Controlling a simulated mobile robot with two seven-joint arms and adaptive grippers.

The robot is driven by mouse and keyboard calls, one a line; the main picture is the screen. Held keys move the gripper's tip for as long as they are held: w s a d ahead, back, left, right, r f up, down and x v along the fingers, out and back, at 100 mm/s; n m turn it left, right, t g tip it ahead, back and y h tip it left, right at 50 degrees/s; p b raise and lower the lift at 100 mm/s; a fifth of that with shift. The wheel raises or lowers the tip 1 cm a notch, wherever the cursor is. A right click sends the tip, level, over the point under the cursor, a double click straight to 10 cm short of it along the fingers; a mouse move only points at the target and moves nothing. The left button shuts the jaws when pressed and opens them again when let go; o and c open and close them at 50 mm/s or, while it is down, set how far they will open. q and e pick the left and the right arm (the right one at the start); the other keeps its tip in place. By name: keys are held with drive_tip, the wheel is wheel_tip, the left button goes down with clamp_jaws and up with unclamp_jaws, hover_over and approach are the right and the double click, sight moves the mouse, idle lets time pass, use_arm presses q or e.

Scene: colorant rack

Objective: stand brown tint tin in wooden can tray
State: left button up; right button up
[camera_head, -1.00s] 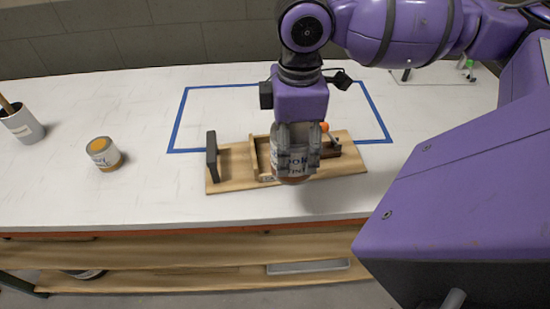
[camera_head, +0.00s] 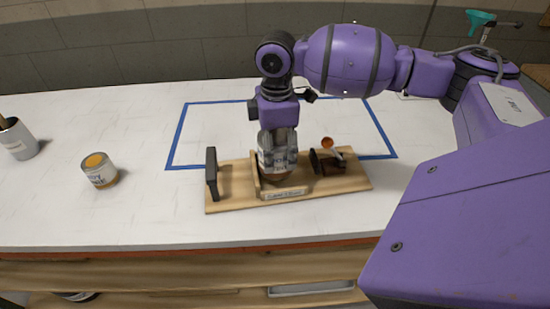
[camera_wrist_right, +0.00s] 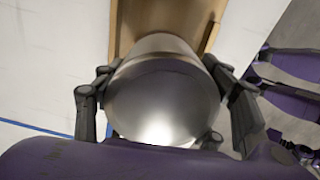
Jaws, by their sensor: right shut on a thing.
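The brown tint tin (camera_head: 280,160), a metal tin with a pale label and a brown lower band, is in my right gripper (camera_head: 277,152). The gripper is shut around its sides, and the tin is upright. The tin's grey metal top (camera_wrist_right: 165,95) fills the middle of the right wrist view. The wooden can tray (camera_head: 232,194) lies on the white table. The tin is at its middle section, behind the low front label strip and beside a wooden divider. Whether its base touches the tray floor cannot be told. My left gripper is not in view.
A dark upright plate (camera_head: 211,174) stands at the tray's left end. A dark fixture with an orange knob (camera_head: 327,143) is right of the tin. An orange-topped tin (camera_head: 99,170) and a cup (camera_head: 17,139) stand left. Blue tape (camera_head: 178,135) marks the table behind.

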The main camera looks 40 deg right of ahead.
sight(275, 134)
drive_tip(key=shift+w+d+f, duration=0.1)
drive_tip(key=shift+w+f, duration=0.05)
drive_tip(key=shift+f, duration=0.75)
drive_tip(key=shift+w+f, duration=0.15)
drive_tip(key=shift+f, duration=0.75)
drive_tip(key=shift+f, duration=0.15)
drive_tip(key=o, duration=1.5)
wheel_tip(275, 134, up, 12)
drive_tip(key=shift+r+p, duration=0.15)
drive_tip(key=shift+p, duration=0.15)
